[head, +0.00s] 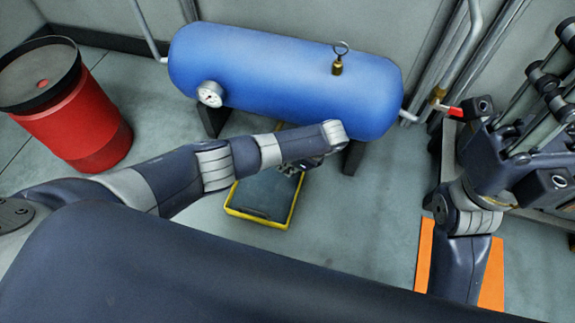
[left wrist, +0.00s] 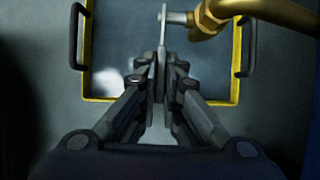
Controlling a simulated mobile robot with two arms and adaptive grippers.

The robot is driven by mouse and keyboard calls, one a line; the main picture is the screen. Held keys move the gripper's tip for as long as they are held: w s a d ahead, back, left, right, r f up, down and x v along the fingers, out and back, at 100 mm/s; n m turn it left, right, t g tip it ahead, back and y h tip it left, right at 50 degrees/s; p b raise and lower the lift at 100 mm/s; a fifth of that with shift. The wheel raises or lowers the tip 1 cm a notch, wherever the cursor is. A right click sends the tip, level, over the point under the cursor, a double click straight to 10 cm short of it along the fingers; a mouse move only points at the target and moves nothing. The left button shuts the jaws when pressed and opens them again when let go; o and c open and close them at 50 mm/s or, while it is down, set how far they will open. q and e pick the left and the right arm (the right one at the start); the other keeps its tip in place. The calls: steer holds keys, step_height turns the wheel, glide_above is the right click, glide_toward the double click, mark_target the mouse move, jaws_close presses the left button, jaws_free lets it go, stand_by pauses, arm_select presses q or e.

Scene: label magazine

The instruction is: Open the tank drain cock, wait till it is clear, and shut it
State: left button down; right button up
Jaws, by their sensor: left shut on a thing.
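The blue tank (head: 280,75) lies along the back wall. In the left wrist view, my left gripper (left wrist: 161,90) is shut on the thin grey lever (left wrist: 163,42) of the drain cock. The cock's brass body (left wrist: 212,15) shows at the top right, joined to the lever by a short stem. A yellow-rimmed tray (left wrist: 235,60) lies below, with a pale patch in it; I cannot tell whether this is mist, liquid or glare. In the head view, my left gripper (head: 295,166) is under the tank and the cock is hidden. My right gripper (head: 530,125) is at the right edge, fingertips cut off.
A red drum (head: 85,125) stands at the left. A gauge (head: 210,94) and a brass ring-topped valve (head: 337,66) are on the tank. A red-handled valve (head: 453,112) is on the right pipe. An orange patch (head: 425,255) shows beside my right arm.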

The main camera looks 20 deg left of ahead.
arm_select(q)
steer(key=c, duration=1.7)
jaws_free()
steer(key=v, duration=1.2)
